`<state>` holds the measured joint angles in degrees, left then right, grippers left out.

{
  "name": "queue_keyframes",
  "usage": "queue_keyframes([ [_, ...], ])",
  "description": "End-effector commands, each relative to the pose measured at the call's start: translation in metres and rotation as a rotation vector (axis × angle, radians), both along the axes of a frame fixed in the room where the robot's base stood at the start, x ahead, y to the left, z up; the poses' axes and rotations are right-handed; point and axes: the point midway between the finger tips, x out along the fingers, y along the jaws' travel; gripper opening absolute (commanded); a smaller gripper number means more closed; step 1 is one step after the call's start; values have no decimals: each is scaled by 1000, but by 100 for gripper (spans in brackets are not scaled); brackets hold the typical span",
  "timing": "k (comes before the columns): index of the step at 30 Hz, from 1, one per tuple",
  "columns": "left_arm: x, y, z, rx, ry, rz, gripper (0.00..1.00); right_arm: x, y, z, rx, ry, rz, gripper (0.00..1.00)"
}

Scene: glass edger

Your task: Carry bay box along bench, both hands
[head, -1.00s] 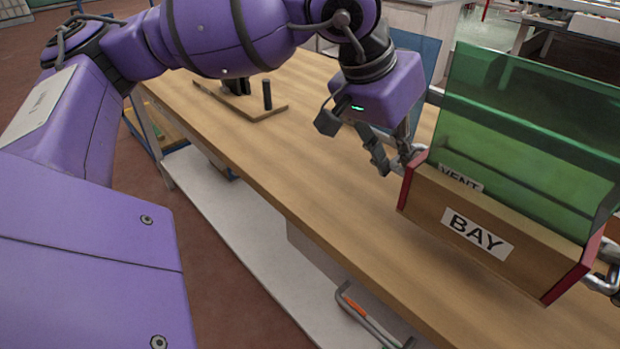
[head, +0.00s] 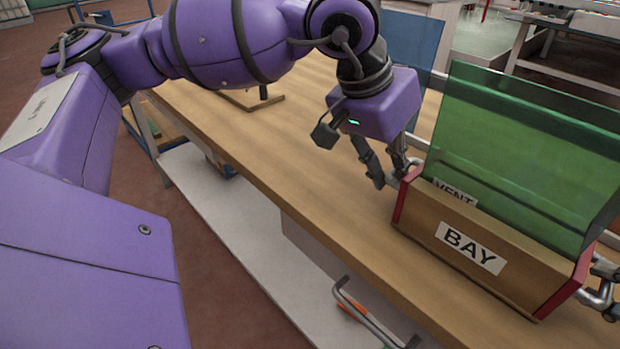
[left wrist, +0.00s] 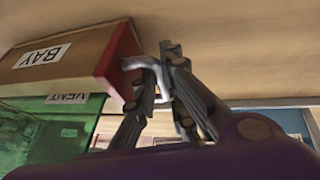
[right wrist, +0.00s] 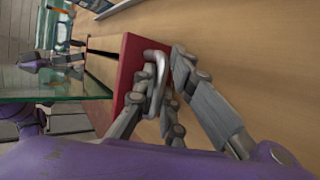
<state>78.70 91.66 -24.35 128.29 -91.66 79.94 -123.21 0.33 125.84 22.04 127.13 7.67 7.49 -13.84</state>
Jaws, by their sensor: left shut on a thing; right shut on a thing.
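The bay box (head: 415,220) is a wooden box with red ends, a BAY label (head: 470,248) on its front and a VENT label inside. It is at the right of the head view, low over the bench; I cannot tell whether it touches. Green glass panes (head: 530,150) stand upright in it. My left gripper (head: 396,176) is shut on the metal handle at its left end, also in the left wrist view (left wrist: 155,75). My right gripper (head: 603,285), partly cut off by the picture edge, is shut on the right end's handle (right wrist: 155,75).
The wooden bench (head: 310,180) is bare to the left of the box. A small board with a dark peg (head: 250,100) lies on its far left part, partly behind my left arm. A blue panel (head: 412,45) stands behind. A grey handle (head: 360,310) sticks out below the bench's front edge.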

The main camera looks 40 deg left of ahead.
Motion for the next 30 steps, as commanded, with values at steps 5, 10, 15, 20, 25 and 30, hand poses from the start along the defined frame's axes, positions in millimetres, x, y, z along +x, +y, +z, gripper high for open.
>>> queue_keyframes([
  [5,-1,-4,-4,-8,2,-9,25,-1,2,-3,2,2,7,24],
  [10,0,-2,-3,-5,2,-6,29,-1,1,-3,1,2,4,29],
  [15,0,-1,-2,-3,1,-4,29,0,1,-3,1,2,2,29],
  [20,-4,2,11,-3,-3,-2,29,0,0,-4,0,2,1,29],
  [25,-17,9,42,-2,-4,-1,29,0,0,-4,0,2,1,29],
  [30,-30,16,75,-4,-3,-2,29,0,0,-4,1,3,1,29],
])
